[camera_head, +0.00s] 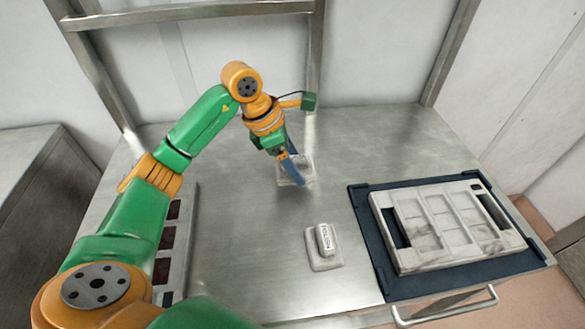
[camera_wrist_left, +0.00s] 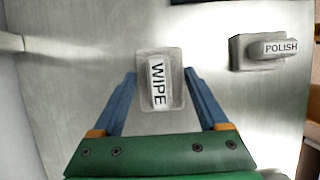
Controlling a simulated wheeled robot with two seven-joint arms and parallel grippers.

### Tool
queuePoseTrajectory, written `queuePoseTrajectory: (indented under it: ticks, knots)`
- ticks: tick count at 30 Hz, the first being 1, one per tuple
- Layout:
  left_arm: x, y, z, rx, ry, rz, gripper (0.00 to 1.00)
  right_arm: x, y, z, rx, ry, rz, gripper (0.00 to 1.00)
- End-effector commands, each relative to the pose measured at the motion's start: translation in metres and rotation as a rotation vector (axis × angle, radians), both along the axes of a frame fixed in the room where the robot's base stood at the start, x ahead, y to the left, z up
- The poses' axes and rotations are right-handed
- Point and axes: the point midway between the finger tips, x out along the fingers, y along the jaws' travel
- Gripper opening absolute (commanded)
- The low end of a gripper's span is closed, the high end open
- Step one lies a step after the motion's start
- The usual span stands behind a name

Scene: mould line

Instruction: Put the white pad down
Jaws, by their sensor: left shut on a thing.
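The white pad (camera_head: 306,168), with a grip block lettered WIPE, is at the middle back of the steel table. It also shows in the left wrist view (camera_wrist_left: 160,100). My left gripper (camera_head: 296,176) points down over it, with its blue fingers on either side of the pad, shut on it. In the head view the fingers partly hide the pad. It is at or very near the tabletop; I cannot tell if it touches. My right gripper is not in view.
A second pad lettered POLISH (camera_head: 324,248) lies nearer the front on the steel table (camera_head: 250,250). A dark blue mat (camera_head: 375,240) with a pale mould plate (camera_head: 450,235) lies at right. A slotted metal rack (camera_head: 185,235) stands at left. Bare tabletop surrounds the white pad.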

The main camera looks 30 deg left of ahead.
Motion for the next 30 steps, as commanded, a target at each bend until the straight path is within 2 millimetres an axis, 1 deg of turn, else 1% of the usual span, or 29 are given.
queuePoseTrajectory:
  ticks: [1, 3, 6, 16, 17, 18, 19, 20, 26, 28, 29, 30]
  knots:
    - [0.002, 0.006, -0.008, 0.000, 0.008, 0.005, 0.32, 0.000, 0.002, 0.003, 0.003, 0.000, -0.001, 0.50]
    - [0.001, 0.005, -0.020, 0.000, 0.008, 0.000, 0.32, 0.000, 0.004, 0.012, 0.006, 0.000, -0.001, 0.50]
    - [0.002, 0.005, -0.034, 0.001, 0.004, 0.000, 0.32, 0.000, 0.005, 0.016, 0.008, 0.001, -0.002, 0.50]
    - [0.002, 0.005, -0.041, 0.001, 0.000, 0.000, 0.32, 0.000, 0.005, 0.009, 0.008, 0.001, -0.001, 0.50]
    - [0.002, 0.005, -0.041, 0.001, 0.000, 0.000, 0.79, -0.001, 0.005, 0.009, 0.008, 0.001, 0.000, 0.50]
    - [0.002, 0.004, -0.040, 0.001, 0.001, 0.000, 0.90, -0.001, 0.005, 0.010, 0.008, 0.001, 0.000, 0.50]
    - [0.002, 0.004, -0.040, 0.001, 0.001, 0.000, 0.98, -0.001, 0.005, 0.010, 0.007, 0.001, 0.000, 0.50]
    - [0.002, 0.004, -0.040, 0.001, 0.001, 0.000, 1.00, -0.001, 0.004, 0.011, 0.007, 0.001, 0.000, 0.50]
    - [0.002, 0.004, -0.039, 0.001, 0.001, 0.000, 1.00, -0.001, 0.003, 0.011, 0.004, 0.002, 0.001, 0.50]
    - [0.002, 0.004, -0.033, 0.000, 0.000, 0.000, 1.00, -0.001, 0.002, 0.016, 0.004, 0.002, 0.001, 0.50]
    - [0.002, 0.006, -0.032, 0.001, -0.001, 0.001, 1.00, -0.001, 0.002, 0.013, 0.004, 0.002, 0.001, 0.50]
    - [0.001, 0.008, -0.027, 0.000, -0.002, 0.001, 1.00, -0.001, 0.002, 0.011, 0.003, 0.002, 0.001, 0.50]
